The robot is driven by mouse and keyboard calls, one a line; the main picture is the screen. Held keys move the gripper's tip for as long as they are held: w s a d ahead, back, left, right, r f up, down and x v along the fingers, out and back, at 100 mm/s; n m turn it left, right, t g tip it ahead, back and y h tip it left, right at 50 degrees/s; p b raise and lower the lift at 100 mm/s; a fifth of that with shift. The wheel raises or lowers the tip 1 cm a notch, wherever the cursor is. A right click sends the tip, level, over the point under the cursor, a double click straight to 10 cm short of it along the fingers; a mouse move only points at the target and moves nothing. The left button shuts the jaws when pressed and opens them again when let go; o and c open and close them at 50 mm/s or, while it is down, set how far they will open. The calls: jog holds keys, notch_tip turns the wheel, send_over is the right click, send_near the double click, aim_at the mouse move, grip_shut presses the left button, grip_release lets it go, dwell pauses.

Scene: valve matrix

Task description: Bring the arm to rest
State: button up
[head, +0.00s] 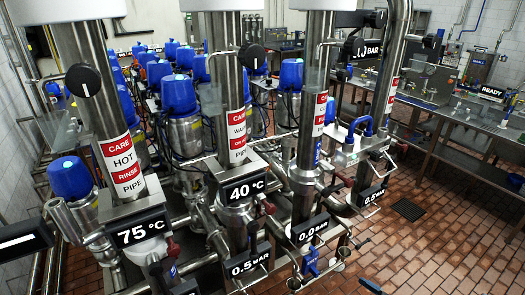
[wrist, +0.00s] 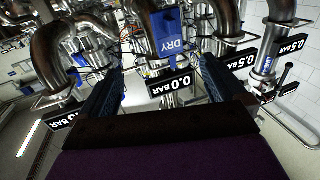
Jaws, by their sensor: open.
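My gripper (wrist: 160,68) shows in the wrist view as two dark fingers, spread wide apart. It is open, and nothing is held between the fingers. Beyond it are steel pipes and a hanging blue DRY label (wrist: 171,38). A 0.0 BAR display (wrist: 170,83) shows between the fingers; I cannot tell its distance from them. I cannot make out my arm or gripper clearly in the head view.
The head view shows steel pipes with a 75 °C display (head: 141,233), a 40 °C display (head: 245,190) and blue-capped valves (head: 179,95). A steel table (head: 455,120) stands at right. Brick-tiled floor (head: 430,245) is open at lower right, with a drain grate (head: 408,209).

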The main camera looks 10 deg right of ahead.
jog(key=w+d+r+g+h, duration=0.2)
jog(key=w+d+r+h, duration=0.2)
jog(key=w+h, duration=0.15)
jog(key=w+d+r+g+h, duration=0.2)
jog(key=w+d+r+h, duration=0.25)
jog(key=w, duration=0.25)
jog(key=s+a+r+m+g+h, duration=0.1)
jog(key=a+r+m+g+h, duration=0.15)
jog(key=r, duration=0.45)
jog(key=a+r+m+g+h, duration=0.1)
jog(key=r+m+h, duration=0.15)
jog(key=r, duration=0.55)
jog(key=s+a+r+g+y, duration=0.1)
jog(key=s+a+r+g, duration=0.1)
jog(key=s+a, duration=0.9)
jog(key=s+a+r+m+g+y, duration=0.1)
jog(key=s+a+r+g+y, duration=0.1)
jog(key=s+a, duration=0.9)
jog(key=s+a+r+m+g+y, duration=0.1)
jog(key=s+a+r+g, duration=0.3)
jog(key=s+a, duration=0.7)
jog(key=s+g, duration=0.1)
jog(key=s, duration=0.2)
jog(key=shift+s+a+r, duration=0.15)
jog(key=shift+a+r, duration=0.1)
